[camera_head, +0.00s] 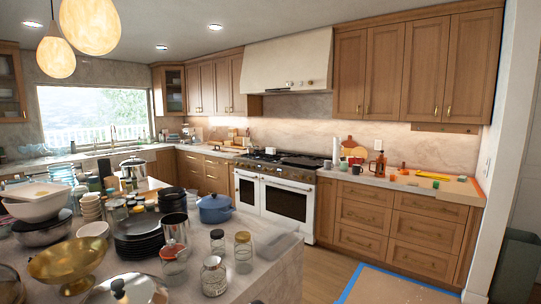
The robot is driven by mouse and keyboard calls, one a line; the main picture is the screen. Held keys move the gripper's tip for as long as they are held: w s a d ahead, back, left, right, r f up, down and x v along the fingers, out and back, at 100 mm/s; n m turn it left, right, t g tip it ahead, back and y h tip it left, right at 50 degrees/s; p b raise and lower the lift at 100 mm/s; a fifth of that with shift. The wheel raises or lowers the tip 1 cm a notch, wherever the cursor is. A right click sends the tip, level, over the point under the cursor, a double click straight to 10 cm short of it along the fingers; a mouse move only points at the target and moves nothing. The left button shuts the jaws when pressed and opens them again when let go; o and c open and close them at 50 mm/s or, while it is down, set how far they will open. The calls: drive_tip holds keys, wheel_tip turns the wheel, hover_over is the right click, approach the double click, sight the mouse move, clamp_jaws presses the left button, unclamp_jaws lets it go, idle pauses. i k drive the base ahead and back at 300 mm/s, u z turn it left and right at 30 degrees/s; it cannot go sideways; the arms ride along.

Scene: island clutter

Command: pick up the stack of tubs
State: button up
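A low, clear plastic container with a pale rim, which looks like the stack of tubs (272,244), sits near the right edge of the cluttered island (262,278). It is see-through, so I cannot tell how many tubs are in it. A glass jar (243,252) stands close to its left side. My gripper is not in view.
Around it on the island are a blue pot (215,208), a small jar (217,242), a glass jar with a metal lid (213,276), dark stacked plates (139,236) and a brass bowl (68,262). Open floor (325,262) lies between island and range (275,193).

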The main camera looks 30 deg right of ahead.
sight(269, 151)
drive_tip(key=z, duration=1.95)
drive_tip(key=i, duration=4.3)
drive_tip(key=u, duration=2.8)
drive_tip(key=i, duration=3.65)
